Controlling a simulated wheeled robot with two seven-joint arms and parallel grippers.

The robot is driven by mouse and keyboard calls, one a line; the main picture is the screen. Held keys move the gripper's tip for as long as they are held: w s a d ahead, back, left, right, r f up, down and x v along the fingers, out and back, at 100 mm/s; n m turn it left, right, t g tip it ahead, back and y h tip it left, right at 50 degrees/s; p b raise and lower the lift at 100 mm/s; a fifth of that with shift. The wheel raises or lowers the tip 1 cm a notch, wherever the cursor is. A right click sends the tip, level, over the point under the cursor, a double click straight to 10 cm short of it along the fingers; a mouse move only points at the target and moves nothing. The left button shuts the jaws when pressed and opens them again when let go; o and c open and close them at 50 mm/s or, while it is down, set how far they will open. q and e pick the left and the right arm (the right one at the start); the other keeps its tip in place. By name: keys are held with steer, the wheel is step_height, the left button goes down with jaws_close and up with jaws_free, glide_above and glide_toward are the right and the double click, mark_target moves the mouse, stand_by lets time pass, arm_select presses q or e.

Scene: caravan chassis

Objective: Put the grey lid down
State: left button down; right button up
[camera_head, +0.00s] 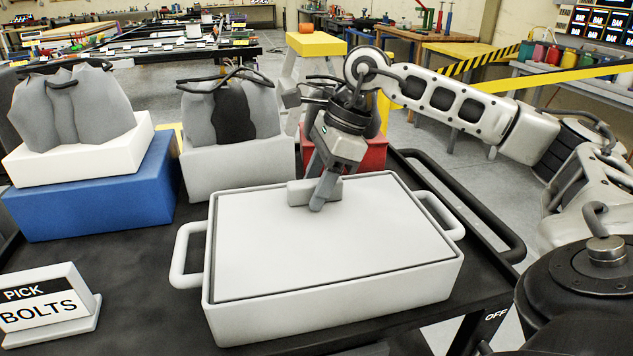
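The grey lid (352,237) lies flat within the rim of the light grey box (340,313), which has a loop handle at each side. The lid appears level, with a thin dark gap around its edge. A small block handle (298,193) stands near the lid's back edge. My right gripper (321,192) points down at this handle and appears shut on it, one finger across its front face. The other finger is mostly hidden. My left gripper is not in view.
The box stands on a black cart (130,270) with a raised rail at right. Behind are a blue box (95,195) with a white tray of grey sacks, another sack bin (235,170) and a red box (373,154). A BOLTS sign (45,308) stands at front left.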

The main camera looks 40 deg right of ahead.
steer(key=shift+r, duration=0.15)
steer(key=p+v, duration=0.1)
steer(key=v, duration=1.1)
